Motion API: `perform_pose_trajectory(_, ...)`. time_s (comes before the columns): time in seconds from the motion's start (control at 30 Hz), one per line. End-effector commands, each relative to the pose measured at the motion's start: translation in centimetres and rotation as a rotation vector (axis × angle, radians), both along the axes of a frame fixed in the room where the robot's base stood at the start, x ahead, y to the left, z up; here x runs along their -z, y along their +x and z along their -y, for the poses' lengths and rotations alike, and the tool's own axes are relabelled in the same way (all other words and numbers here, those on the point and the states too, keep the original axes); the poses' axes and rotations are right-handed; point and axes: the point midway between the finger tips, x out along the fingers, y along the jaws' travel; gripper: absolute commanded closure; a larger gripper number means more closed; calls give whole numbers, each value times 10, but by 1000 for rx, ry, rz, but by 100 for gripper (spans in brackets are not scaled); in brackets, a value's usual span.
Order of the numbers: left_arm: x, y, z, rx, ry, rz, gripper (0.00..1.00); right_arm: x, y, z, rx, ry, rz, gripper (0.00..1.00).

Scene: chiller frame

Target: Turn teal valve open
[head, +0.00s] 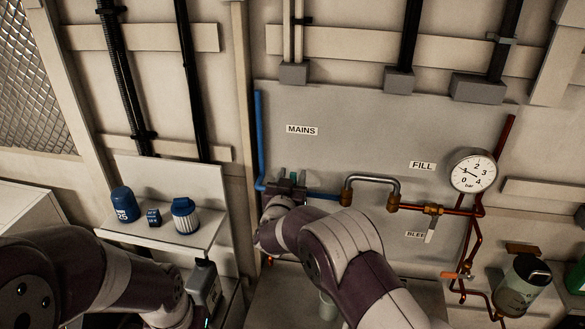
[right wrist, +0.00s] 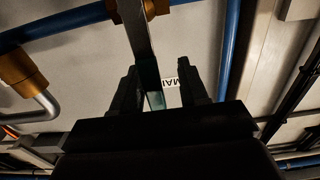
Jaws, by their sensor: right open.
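The teal valve's lever (right wrist: 139,40) reaches down from the brass fitting in the right wrist view. Its teal grip (right wrist: 151,80) lies between the fingers of my right gripper (right wrist: 163,85). The fingers are open, one on each side, with the lever nearer the left finger and a gap on its right. In the head view, my right gripper (head: 285,190) is at the blue MAINS pipe (head: 261,140), and only a little teal (head: 294,174) shows; the gripper hides most of the valve. My left arm is at lower left and its gripper is out of the picture.
A silver looped pipe (head: 372,180), a brass valve with a pale lever (head: 430,228) and a pressure gauge (head: 473,173) lie to the right. A shelf (head: 150,236) at left bears blue-capped items.

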Motion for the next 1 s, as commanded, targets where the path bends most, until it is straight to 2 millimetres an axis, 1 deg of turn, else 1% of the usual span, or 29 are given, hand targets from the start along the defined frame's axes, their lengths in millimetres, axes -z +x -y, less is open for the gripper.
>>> perform_pose_trajectory(0.03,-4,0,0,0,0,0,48,-1,4,1,1,0,-1,56)
perform_pose_trajectory(0.1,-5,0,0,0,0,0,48,-1,8,2,0,0,0,56)
perform_pose_trajectory(0.37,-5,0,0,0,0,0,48,1,10,2,0,0,-1,56)
perform_pose_trajectory(0.4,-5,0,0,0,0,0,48,1,10,2,0,0,-1,60)
perform_pose_trajectory(0.47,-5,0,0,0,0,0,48,1,10,2,0,0,-1,79)
perform_pose_trajectory(0.5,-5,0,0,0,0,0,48,1,10,2,0,0,-1,92)
perform_pose_trajectory(0.53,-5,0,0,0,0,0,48,1,10,2,-1,0,-1,100)
perform_pose_trajectory(0.87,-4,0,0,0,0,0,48,0,10,2,0,-8,-2,100)
perform_pose_trajectory(1.0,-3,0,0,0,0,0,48,1,10,-1,-1,-46,-8,100)
